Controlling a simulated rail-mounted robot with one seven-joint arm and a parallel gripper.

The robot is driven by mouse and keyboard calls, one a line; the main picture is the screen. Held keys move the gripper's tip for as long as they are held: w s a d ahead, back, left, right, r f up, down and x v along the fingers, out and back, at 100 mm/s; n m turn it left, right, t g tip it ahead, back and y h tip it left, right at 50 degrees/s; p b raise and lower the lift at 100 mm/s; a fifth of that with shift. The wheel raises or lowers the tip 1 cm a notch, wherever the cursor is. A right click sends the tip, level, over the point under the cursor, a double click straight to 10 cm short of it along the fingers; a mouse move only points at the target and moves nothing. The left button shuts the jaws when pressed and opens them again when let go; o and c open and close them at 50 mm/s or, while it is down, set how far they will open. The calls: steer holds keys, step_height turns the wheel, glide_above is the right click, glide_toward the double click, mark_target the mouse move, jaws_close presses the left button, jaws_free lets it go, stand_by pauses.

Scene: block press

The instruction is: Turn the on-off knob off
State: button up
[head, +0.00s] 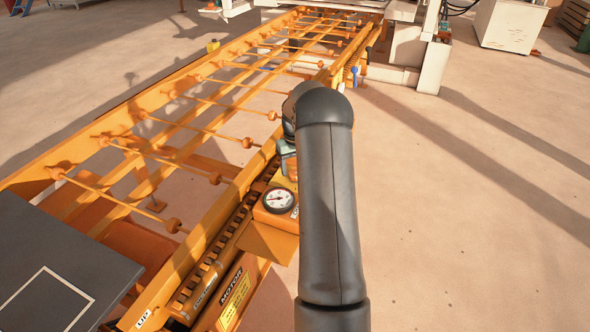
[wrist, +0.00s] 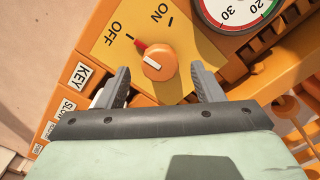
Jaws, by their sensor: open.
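The on-off knob (wrist: 158,63) is a round orange knob with a white line and a red pointer part, on a yellow-orange panel (wrist: 195,45) in the wrist view. Its red part points up-left, toward the tick by the OFF label (wrist: 120,33). The ON label (wrist: 161,12) is above it. My gripper (wrist: 160,69) is open, with one finger left and one right of the knob. The fingers look apart from the knob; their depth relative to it is hard to tell. In the head view my arm hides the knob and most of the gripper.
A round gauge (head: 278,200) stands close by the panel and also shows in the wrist view (wrist: 240,10). KEY (wrist: 80,74) and SLOW labels lie at left. An orange roller conveyor (head: 190,110) runs left of my arm. The floor at right (head: 460,220) is clear.

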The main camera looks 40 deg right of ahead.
step_height(320, 180, up, 16)
steer(key=p, duration=0.1)
steer(key=shift+f, duration=0.25)
steer(key=s+a+r+n+p, duration=0.1)
steer(key=s+a+r+p, duration=0.3)
steer(key=a, duration=0.6)
steer(key=s+a+r+n+p, duration=0.1)
steer(key=s+a+r, duration=0.4)
steer(key=a, duration=0.6)
steer(key=s+a+p, duration=0.2)
steer(key=s+a, duration=0.5)
steer(key=s, duration=0.4)
steer(key=s+a+n+p, duration=0.1)
steer(key=s+a+p, duration=0.1)
steer(key=s+a, duration=0.5)
steer(key=s, duration=0.4)
steer(key=shift+a+p, duration=0.25)
steer(key=shift+p, duration=0.1)
